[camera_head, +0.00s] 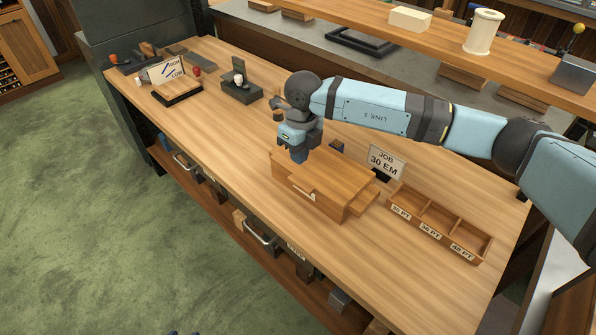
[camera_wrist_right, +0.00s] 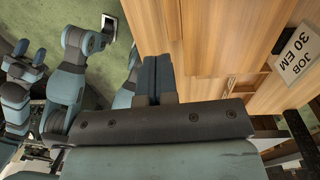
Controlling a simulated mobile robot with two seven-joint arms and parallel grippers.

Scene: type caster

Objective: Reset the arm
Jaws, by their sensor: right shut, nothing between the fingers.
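My right gripper (camera_head: 299,154) is above the wooden box (camera_head: 325,180) on the bench, pointing down, shut and empty. In the right wrist view its two dark blue fingers (camera_wrist_right: 157,76) lie side by side with no gap. My right arm reaches in from the right over the back of the bench. Small blue parts show at the bottom edge of the head view, too cut off to read. In the right wrist view, blue arm parts of mine show at the left, but no clear left jaw state.
The three-part tray (camera_head: 475,257) with size labels and the JOB 30 EM sign (camera_head: 386,162) stand right of the box. A sign, blocks and a dark holder (camera_head: 241,92) stand at the far left. The bench (camera_head: 215,150) is bare left of the box. A shelf (camera_head: 400,37) runs behind.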

